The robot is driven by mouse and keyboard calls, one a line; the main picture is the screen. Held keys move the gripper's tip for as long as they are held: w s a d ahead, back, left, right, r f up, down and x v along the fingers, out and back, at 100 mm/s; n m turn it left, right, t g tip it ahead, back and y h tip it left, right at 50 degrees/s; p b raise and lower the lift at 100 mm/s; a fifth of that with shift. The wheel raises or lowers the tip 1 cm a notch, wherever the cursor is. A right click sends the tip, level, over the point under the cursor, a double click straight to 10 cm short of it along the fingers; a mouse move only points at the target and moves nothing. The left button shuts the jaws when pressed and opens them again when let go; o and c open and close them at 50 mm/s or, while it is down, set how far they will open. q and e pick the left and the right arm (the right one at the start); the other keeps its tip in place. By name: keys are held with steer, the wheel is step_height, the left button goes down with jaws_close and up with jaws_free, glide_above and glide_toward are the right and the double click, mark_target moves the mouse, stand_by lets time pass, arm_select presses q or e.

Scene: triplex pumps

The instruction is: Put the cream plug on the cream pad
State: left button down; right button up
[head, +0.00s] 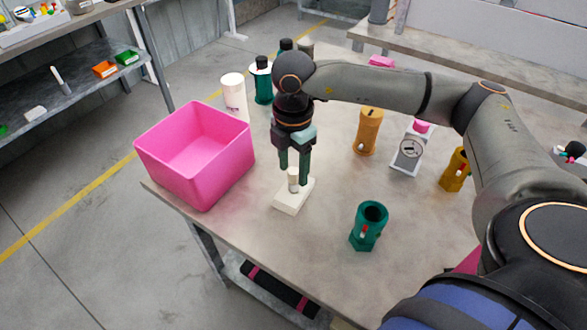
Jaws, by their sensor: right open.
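The cream plug (293,178) stands upright on the cream pad (290,204), a flat block near the table's front left edge. My right gripper (293,172) points straight down over the plug, with its two dark green fingers apart on either side of the plug's upper part. It is open. Whether a finger touches the plug is too small to tell. My left gripper does not show.
A pink bin (200,190) stands left of the pad at the table edge. A green cylinder (369,226) is to the right. Behind are an orange cylinder (368,132), a white gauge body (411,148) and a white cylinder (233,97). Bare table (300,265) lies in front.

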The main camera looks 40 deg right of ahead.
mark_target(294, 172)
step_height(294, 172, up, 11)
stand_by(0.3)
steer(key=shift+s+f, duration=0.1)
steer(key=shift+s, duration=0.05)
stand_by(0.4)
